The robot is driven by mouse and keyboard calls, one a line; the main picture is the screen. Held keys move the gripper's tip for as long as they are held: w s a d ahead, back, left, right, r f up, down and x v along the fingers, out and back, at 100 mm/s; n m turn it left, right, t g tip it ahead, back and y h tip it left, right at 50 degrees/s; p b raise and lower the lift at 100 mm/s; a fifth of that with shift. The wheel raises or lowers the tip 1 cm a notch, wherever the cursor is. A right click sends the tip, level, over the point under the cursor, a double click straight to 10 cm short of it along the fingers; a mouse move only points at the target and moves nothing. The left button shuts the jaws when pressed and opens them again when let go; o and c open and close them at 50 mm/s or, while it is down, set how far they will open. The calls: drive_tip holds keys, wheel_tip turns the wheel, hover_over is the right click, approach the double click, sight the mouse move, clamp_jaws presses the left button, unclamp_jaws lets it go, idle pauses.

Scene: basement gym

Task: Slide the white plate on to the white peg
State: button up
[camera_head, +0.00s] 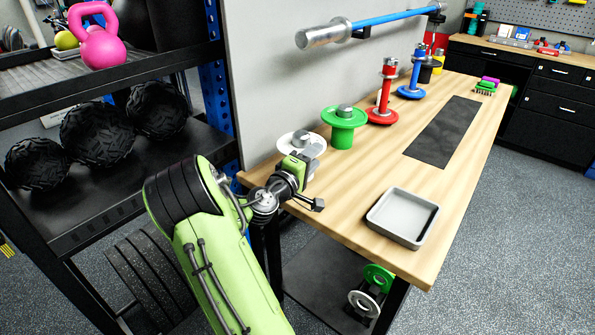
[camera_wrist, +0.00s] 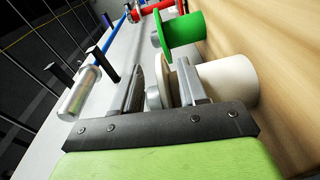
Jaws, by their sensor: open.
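A white stand with a round disc at its top and a silver post (camera_head: 301,137) is at the table's left end, partly hidden by my gripper. In the wrist view its white cylindrical body (camera_wrist: 232,78) shows beyond one finger. I cannot tell whether the disc is a loose plate or part of the stand. My gripper (camera_head: 313,152) is open at the stand. In the wrist view its fingers (camera_wrist: 162,68) lie on either side of the disc's edge, with no clear grip. A white ring-shaped plate (camera_head: 365,303) is on the shelf below the table.
A green stand (camera_head: 344,127) is just beyond, then red (camera_head: 382,116) and blue (camera_head: 411,91) ones. An empty light grey tray (camera_head: 376,214) sits near the front edge. A dark mat (camera_head: 442,132) lies farther back. A wall and bar (camera_head: 326,36) stand alongside. A green plate (camera_head: 379,272) is below.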

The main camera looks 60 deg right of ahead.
drive_tip(key=a, duration=1.2)
drive_tip(key=shift+w+a, duration=0.35)
drive_tip(key=shift+a, duration=0.05)
